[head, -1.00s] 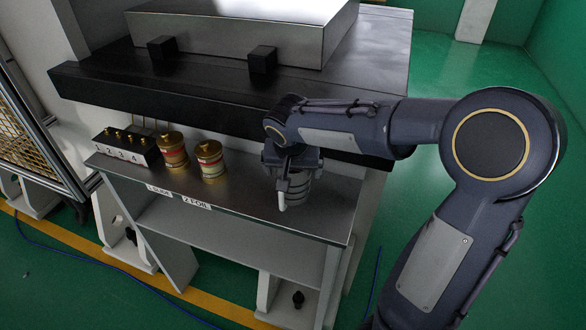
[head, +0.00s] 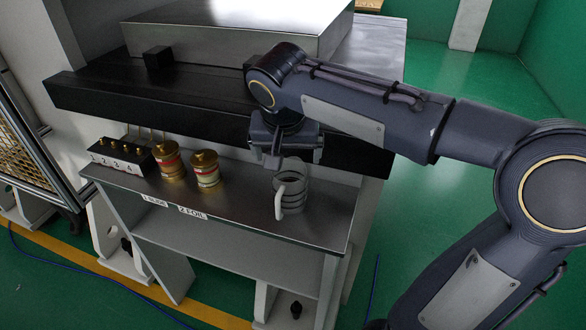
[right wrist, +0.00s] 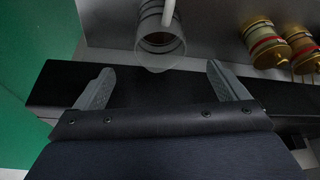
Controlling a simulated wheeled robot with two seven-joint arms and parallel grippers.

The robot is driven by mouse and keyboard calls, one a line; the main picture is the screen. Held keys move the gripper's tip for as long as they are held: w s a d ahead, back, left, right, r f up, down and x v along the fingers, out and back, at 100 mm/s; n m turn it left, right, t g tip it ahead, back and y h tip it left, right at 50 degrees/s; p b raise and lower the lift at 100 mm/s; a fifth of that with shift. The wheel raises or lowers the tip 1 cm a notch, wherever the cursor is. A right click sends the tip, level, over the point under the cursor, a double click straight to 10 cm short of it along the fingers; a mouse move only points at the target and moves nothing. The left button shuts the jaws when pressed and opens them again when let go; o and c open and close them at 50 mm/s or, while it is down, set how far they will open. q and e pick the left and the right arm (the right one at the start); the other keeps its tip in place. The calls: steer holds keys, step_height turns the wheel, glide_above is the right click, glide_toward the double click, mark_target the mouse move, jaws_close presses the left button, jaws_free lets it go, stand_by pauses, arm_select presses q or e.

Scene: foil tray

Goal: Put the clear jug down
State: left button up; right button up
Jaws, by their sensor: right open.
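The clear jug (head: 292,190), see-through with ring bands and a white handle, stands upright on the metal shelf (head: 240,205), right of the tins. My right gripper (head: 276,160) is above and behind it in the head view, apart from it. The right wrist view shows its two fingers (right wrist: 160,69) spread wide with nothing between them. The jug (right wrist: 157,45) is beyond the fingertips there, its handle toward the top. My left gripper is not in view.
Two gold-lidded tins (head: 206,168) and a black block numbered 1 to 4 (head: 118,158) stand on the shelf's left part. Labels line its front edge. A thick black ledge (head: 190,100) overhangs behind. The shelf between tins and jug is clear.

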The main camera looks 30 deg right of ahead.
steer(key=s+a+f+n+t+y, duration=0.1)
steer(key=s+a+f+n+y, duration=0.1)
steer(key=s+f, duration=0.3)
steer(key=s+a+f+n+t+y, duration=0.1)
steer(key=s+a+f+n+y, duration=0.2)
steer(key=s, duration=1.1)
step_height(320, 180, down, 3)
steer(key=shift+f+y, duration=0.2)
steer(key=shift+y, duration=0.5)
steer(key=shift+c, duration=0.2)
